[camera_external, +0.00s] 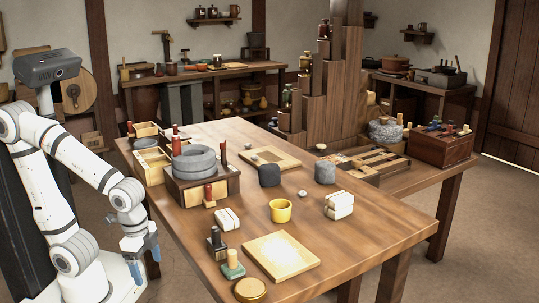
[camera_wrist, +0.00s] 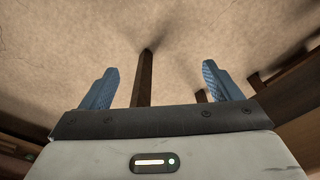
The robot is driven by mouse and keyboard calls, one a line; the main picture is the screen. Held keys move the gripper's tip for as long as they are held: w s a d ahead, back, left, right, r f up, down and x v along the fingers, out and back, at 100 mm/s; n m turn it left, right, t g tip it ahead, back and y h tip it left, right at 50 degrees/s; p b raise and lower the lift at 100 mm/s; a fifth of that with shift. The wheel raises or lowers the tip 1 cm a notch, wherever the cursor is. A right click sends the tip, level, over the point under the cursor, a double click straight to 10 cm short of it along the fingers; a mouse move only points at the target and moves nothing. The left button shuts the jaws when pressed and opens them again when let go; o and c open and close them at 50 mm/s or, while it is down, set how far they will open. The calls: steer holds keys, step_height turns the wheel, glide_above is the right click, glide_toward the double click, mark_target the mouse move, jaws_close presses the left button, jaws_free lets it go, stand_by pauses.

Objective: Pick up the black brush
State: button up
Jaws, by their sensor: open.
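A small black brush-like item (camera_external: 216,240) with an upright handle stands on the wooden table (camera_external: 330,237) near its front left edge in the external view; I take it to be the black brush. A similar green-based item (camera_external: 232,266) stands just in front of it. My gripper (camera_external: 143,258) hangs beside the table's left side, apart from the brush and to its left. Its blue fingers are spread and empty in the wrist view (camera_wrist: 160,72). The wrist view shows floor and table legs; the brush is not seen there.
A stone quern (camera_external: 195,163) on a wooden box stands farther back. The table's left edge lies between my gripper and the brush.

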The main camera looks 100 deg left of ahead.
stand_by(0.3)
steer(key=c, duration=0.8)
step_height(320, 180, up, 22)
steer(key=t+p, duration=0.3)
steer(key=p, duration=1.8)
glide_above(214, 228)
steer(key=s, duration=0.2)
steer(key=shift+c, duration=0.2)
steer(key=b+x, duration=0.1)
steer(key=x, duration=0.6)
steer(key=shift+s+b, duration=0.1)
steer(key=shift+b, duration=0.3)
